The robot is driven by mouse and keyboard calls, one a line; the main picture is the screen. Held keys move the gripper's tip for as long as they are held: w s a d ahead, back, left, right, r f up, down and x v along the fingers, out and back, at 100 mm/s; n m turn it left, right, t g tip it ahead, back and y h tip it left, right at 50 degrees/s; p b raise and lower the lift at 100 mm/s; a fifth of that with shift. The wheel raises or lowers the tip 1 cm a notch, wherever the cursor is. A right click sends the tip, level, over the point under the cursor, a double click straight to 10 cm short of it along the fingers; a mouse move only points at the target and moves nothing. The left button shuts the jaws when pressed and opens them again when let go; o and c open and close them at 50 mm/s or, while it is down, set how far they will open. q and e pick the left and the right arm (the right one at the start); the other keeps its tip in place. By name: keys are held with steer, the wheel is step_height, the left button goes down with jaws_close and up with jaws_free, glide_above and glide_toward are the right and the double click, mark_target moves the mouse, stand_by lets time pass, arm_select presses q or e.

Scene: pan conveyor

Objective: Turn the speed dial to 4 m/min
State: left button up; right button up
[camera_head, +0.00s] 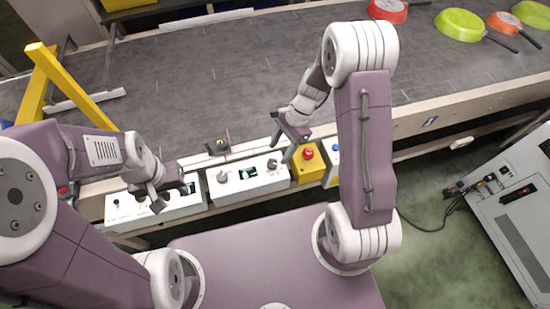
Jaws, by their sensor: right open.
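A white control box (250,189) stands at the conveyor's front edge, with a small green display (248,173) between a left knob (222,177) and a right knob (272,165). The labels are too small to read, so I cannot tell which knob is the speed dial or its setting. My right gripper (282,153) is open and empty, its fingertips close above the right knob; contact cannot be told. My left gripper (168,200) looks open and empty over a second white control box (128,212) to the left, hiding part of its face.
A yellow box with a red button (308,154) sits just right of the white box, with a blue button (336,147) beyond. The grey conveyor (220,80) lies behind, carrying red and green pans (459,25) at the far right. A yellow frame (60,80) stands left.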

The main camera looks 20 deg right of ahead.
mark_target(273, 163)
steer(key=x, duration=0.4)
steer(key=shift+a+f, duration=0.15)
steer(key=shift+f, duration=0.2)
steer(key=shift+s+a+f, duration=0.1)
steer(key=shift+a+f, duration=0.1)
steer(key=shift+f, duration=0.05)
steer(key=shift+d, duration=0.1)
jaws_close()
